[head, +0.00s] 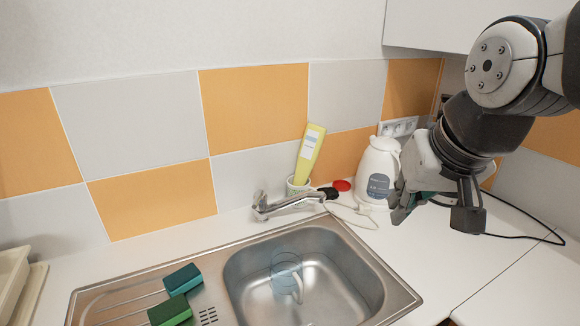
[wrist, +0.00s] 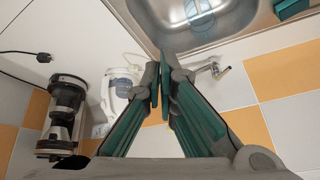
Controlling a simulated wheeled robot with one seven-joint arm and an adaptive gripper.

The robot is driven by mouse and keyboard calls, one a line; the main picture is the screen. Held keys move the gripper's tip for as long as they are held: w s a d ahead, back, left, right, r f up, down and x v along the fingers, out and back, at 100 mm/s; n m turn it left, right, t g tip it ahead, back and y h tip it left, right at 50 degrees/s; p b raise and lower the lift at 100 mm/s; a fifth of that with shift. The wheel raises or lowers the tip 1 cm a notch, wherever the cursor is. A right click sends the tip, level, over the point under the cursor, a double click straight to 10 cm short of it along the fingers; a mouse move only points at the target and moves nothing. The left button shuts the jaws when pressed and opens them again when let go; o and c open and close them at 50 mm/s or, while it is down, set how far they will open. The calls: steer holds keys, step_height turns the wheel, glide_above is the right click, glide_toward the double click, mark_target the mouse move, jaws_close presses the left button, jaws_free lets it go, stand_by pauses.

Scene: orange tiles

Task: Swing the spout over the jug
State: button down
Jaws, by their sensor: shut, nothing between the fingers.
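The chrome tap's spout (head: 296,201) points right along the back rim of the sink, off to the side of the jug. The tap also shows in the wrist view (wrist: 212,68). The clear bluish jug (head: 285,272) stands in the sink bowl, in front of the tap; the wrist view shows part of it (wrist: 200,14) at the top. My gripper (head: 432,200) is above the counter, right of the spout and in front of the white kettle. In the wrist view its fingers (wrist: 159,88) are together and empty, apart from the tap.
A white kettle (head: 379,170), a yellow bottle (head: 310,155) in a cup and a red lid (head: 341,185) stand behind the sink. Sponges (head: 182,278) lie on the drainer. A dark appliance (wrist: 67,108) is at left in the wrist view. Cables cross the right counter.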

steer(key=w+a+f+m+t, duration=0.1)
steer(key=w+f, duration=0.2)
steer(key=w, duration=1.6)
steer(key=w+a+f+t+h, duration=0.1)
steer(key=w+a+f, duration=0.3)
steer(key=w, duration=0.5)
steer(key=w+a+f+t+h, duration=0.1)
steer(key=w+a+f, duration=0.1)
steer(key=w+f, duration=0.45)
steer(key=s+a+f+p+x, duration=0.1)
steer(key=x, duration=0.7)
steer(key=shift+d+p, duration=0.2)
steer(key=shift+p, duration=0.15)
steer(key=shift+w+f, duration=0.1)
steer(key=shift+w, duration=0.05)
